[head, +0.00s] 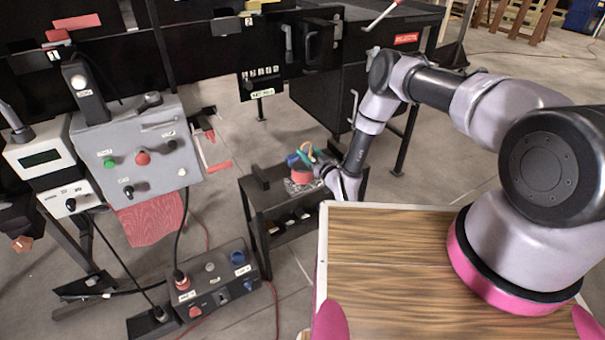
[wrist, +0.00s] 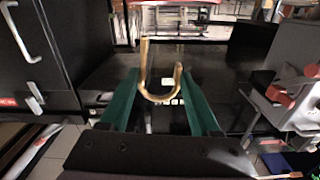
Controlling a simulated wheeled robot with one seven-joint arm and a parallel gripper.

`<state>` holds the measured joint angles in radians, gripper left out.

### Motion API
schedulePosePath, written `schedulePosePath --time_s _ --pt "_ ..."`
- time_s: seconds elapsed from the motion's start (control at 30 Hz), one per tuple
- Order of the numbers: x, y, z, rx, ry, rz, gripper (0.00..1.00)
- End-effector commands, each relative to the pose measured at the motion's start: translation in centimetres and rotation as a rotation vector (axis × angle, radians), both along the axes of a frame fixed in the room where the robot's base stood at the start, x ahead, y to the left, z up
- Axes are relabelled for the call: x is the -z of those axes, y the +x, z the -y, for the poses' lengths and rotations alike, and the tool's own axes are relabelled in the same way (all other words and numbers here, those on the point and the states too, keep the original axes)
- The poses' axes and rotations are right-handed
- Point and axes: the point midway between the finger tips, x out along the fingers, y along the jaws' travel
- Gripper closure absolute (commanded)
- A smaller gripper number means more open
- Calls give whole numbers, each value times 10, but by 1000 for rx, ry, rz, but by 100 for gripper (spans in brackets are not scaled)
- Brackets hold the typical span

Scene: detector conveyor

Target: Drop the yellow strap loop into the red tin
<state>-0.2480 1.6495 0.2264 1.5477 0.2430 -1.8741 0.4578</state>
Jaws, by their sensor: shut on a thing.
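The yellow strap loop (wrist: 160,98) hangs as a U between the green fingers of my gripper (wrist: 161,80) in the wrist view. My gripper is shut on it. In the head view my gripper (head: 308,155) is over the small black cart, close to the red tin (head: 301,177), which stands on the cart top. The gripper partly overlaps the tin there, so I cannot tell the height between them. The loop is too small to make out clearly in the head view. The tin's inside is hidden.
The small black cart (head: 262,197) has a lower shelf with several small items. A grey control box (head: 140,145) on a stand is at the left, and a black switch box (head: 215,285) is below it. A wooden-topped table (head: 400,240) is in front.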

Motion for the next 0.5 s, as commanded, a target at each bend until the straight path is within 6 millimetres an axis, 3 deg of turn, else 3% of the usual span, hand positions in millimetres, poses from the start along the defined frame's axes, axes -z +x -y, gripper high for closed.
schedulePosePath --time_s 0.2,0.5 --pt "16 0 -1 -1 1 0 89" --pt "19 0 0 0 1 0 89"
